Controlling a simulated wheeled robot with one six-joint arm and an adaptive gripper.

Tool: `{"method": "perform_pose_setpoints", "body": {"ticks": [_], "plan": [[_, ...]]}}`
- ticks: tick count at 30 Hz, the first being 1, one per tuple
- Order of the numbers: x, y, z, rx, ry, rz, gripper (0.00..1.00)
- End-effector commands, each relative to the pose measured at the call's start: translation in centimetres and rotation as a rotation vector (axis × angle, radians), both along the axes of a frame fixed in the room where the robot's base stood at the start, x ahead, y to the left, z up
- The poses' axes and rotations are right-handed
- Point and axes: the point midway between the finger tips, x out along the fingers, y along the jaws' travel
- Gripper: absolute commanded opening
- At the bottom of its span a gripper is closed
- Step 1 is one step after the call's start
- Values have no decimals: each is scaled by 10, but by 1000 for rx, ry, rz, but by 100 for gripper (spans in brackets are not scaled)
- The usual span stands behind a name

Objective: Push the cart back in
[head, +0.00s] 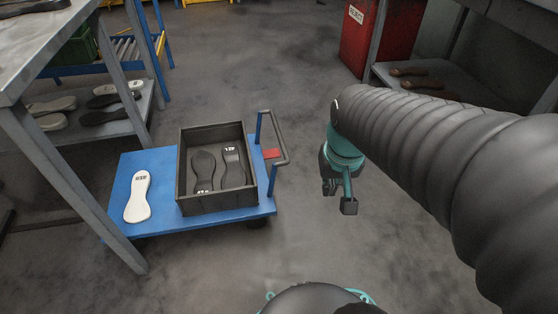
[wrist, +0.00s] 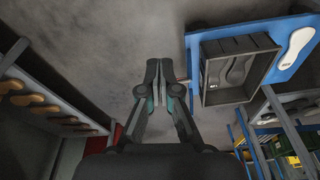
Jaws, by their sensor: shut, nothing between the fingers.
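The cart is a low blue platform (head: 160,222) with a grey handle (head: 281,150) on blue posts at its right end. In the head view its left part lies beside and partly behind the leg of a grey table. The cart also shows in the wrist view (wrist: 283,36) at the upper right. A dark open box (head: 217,205) on it holds two dark soles, and a white sole (head: 138,197) lies left of the box. My gripper (head: 340,198) is right of the handle, apart from it and over bare floor. In the wrist view its fingers (wrist: 158,68) are together and empty.
A grey table (head: 40,65) with a lower shelf of soles stands at the left. A red bin (head: 362,45) and a shelf with brown soles (head: 430,80) stand at the upper right. The floor between is clear.

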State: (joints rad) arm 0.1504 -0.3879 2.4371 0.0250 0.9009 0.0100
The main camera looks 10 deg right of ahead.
Motion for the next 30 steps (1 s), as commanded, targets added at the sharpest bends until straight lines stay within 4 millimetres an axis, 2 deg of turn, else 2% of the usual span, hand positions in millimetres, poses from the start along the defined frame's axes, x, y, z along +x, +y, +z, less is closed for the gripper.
{"method": "perform_pose_setpoints", "body": {"ticks": [11,17,30], "plan": [[57,-29,-55,160,219,-214,0],[86,-43,-92,264,317,-367,0],[150,-73,-192,528,517,-781,0]]}}
